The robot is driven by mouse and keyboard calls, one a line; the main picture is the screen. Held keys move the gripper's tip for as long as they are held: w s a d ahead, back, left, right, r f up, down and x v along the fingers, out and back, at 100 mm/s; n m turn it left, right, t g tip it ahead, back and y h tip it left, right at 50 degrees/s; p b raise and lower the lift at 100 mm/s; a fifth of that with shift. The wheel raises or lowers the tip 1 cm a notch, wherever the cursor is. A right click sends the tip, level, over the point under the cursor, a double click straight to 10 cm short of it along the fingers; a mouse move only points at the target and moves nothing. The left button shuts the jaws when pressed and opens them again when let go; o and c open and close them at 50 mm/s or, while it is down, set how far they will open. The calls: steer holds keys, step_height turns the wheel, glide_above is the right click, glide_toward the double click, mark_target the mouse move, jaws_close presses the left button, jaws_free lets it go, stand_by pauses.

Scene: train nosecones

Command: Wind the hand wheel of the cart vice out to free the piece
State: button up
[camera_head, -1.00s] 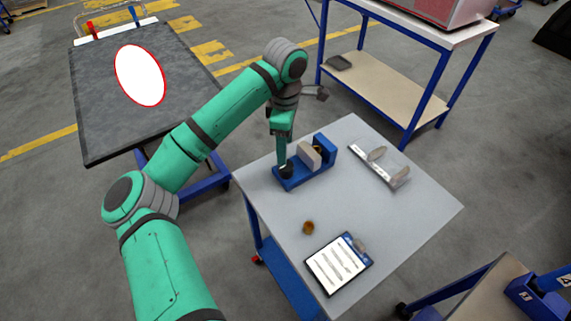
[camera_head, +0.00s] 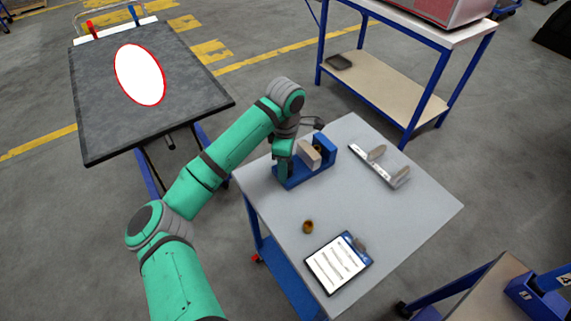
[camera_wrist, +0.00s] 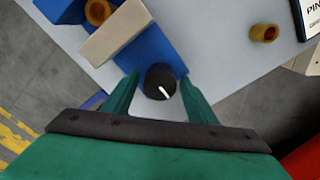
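The blue cart vice (camera_head: 308,172) stands on the grey cart top near its far left edge. A beige block, the piece (camera_head: 309,154), sits in it; it also shows in the wrist view (camera_wrist: 118,32). The hand wheel is a dark round knob with a white mark (camera_wrist: 160,81), at the vice's near end. My gripper (camera_wrist: 158,92) is open, with one green finger on each side of the hand wheel. I cannot tell whether the fingers touch it. In the head view my gripper hides the wheel.
A small brown ring-like part (camera_head: 308,227) and a clipboard (camera_head: 339,263) lie on the cart top (camera_head: 400,225). A bracketed metal rack (camera_head: 380,166) stands at its right. A dark board with a white oval (camera_head: 150,120) stands left. A blue-framed bench (camera_head: 385,85) is behind.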

steer(key=c, duration=0.8)
steer(key=shift+n, duration=0.3)
